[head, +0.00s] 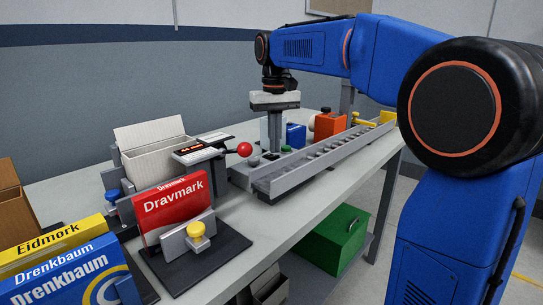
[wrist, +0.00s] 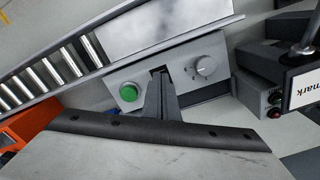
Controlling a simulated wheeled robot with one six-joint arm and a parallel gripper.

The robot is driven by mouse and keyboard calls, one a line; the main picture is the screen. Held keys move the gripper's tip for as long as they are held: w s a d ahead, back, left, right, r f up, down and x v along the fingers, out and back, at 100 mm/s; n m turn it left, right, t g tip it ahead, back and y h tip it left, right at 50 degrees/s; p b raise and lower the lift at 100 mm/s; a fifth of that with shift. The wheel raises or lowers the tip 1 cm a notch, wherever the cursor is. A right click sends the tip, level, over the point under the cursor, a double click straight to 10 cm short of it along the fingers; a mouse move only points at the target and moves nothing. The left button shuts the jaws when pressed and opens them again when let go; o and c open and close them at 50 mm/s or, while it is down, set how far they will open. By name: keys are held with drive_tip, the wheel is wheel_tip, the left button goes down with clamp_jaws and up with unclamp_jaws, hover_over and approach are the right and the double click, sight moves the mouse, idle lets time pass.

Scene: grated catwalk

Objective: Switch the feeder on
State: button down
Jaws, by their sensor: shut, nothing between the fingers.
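A grey control panel (wrist: 180,62) beside the roller track carries a round green button (wrist: 129,92) and a grey dial (wrist: 205,66). The roller track, which looks like the feeder, runs along the table in the head view (head: 320,158). My gripper (wrist: 160,72) points down over the panel between the green button and the dial, nearer the button. Its fingers are together and empty. In the head view my gripper (head: 275,148) is above the near end of the track; its tips partly hide the panel. I cannot tell whether the tips touch it.
A red-knobbed lever (head: 245,149) and a display unit (head: 197,152) stand left of the panel. A red Dravmark box (head: 172,205) sits in a holder in front. Orange (head: 328,125) and blue (head: 296,134) containers stand behind the track. A green box (head: 337,240) is below the table.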

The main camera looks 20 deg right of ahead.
sight(275, 156)
drive_tip(key=shift+f, duration=0.75)
idle(0.4)
wheel_tip(275, 156, up, 7)
idle(1.0)
idle(0.4)
